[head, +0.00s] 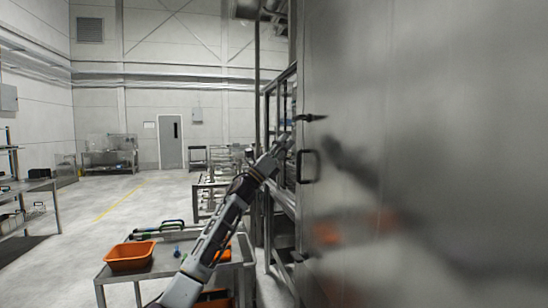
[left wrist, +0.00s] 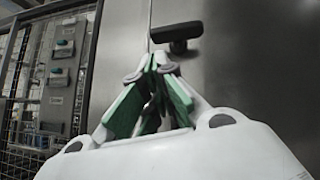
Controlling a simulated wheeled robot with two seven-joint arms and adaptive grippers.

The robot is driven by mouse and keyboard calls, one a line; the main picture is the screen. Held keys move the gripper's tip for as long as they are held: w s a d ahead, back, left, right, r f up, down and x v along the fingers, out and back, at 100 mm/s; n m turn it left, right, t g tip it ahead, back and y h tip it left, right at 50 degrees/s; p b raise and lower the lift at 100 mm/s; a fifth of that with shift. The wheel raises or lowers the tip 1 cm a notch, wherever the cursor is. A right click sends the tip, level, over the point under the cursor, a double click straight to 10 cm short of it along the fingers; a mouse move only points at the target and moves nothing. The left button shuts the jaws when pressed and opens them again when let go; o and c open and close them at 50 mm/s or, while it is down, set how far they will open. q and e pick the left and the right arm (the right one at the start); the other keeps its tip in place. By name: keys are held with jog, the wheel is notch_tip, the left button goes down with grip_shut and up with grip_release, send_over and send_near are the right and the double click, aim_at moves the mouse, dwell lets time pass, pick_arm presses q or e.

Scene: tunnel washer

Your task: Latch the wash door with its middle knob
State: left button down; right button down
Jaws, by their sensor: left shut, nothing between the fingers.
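The wash door (head: 430,120) is a large brushed-steel panel filling the right of the head view, and it looks closed against the frame. A black knob (head: 311,117) sits near its left edge, lying roughly level. In the left wrist view a black knob (left wrist: 178,36) lies across just beyond my fingertips, its left end close to the vertical seam. My left gripper (head: 284,143) is shut and empty, just left of and below that knob. Its green-padded fingers (left wrist: 158,62) meet at the tips; I cannot tell if they touch the knob. My right gripper is out of view.
A black pull handle (head: 309,166) stands out below the knob. Another dark fitting (head: 299,256) is lower on the door edge. A control panel with green buttons (left wrist: 60,70) is at the left. A cart with an orange bin (head: 130,256) stands below my arm.

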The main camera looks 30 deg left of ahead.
pick_arm(q)
jog(key=shift+v, duration=3)
